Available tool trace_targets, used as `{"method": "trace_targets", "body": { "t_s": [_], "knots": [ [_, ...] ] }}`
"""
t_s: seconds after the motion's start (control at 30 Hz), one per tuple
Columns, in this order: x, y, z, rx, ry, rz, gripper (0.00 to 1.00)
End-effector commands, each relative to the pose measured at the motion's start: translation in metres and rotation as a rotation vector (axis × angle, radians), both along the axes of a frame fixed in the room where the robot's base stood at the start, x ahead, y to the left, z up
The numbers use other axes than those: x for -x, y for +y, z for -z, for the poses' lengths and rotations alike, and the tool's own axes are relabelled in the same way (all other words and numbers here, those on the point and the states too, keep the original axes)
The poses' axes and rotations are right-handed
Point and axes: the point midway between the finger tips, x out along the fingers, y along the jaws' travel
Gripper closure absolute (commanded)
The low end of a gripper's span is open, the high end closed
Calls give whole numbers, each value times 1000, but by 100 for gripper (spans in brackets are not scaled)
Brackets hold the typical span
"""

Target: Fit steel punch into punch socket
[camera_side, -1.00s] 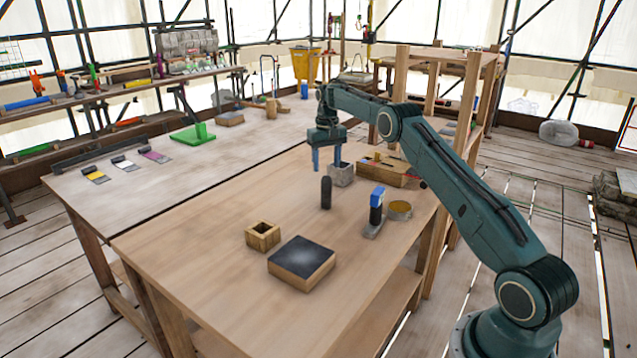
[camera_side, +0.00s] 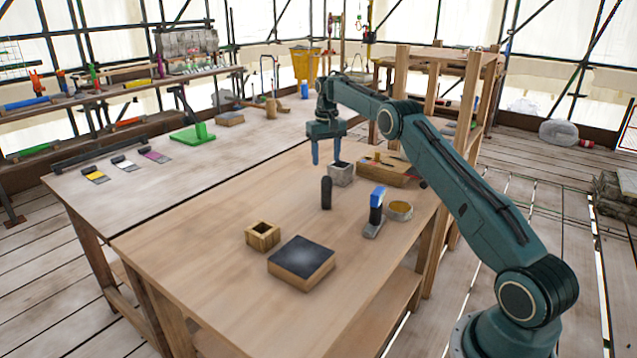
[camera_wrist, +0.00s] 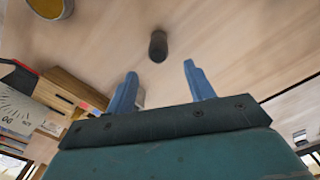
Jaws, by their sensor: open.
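A dark upright cylinder (camera_side: 326,192), which looks like the steel punch, stands on the wooden bench. It also shows in the wrist view (camera_wrist: 158,46), ahead of the fingertips. A small wooden block with a square opening (camera_side: 262,238) sits nearer the front, and a grey block with a dark top opening (camera_side: 341,176) sits behind the cylinder. I cannot tell for sure which is the punch socket. My gripper (camera_side: 326,161) is open and empty above the bench, behind and above the cylinder and apart from it. Its two blue fingers also show in the wrist view (camera_wrist: 160,70).
A dark-topped square block (camera_side: 301,262) lies at the front. A blue-topped dark tool on a grey base (camera_side: 376,212) and a round tin (camera_side: 400,211) stand to the right. A wooden box (camera_side: 388,171) is behind them.

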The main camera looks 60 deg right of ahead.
Motion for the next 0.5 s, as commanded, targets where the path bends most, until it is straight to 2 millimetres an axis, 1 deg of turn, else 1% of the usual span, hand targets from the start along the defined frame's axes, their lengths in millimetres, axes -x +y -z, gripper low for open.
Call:
{"method": "trace_targets", "body": {
  "t_s": [0.17,0.27,0.37,0.5],
  "knots": [
    [0,16,-26,11,-20,-23,47],
    [2,31,-47,20,-36,-42,47],
    [7,49,-70,28,-54,-64,47],
    [18,76,-101,41,-83,-97,47]
  ]
}}
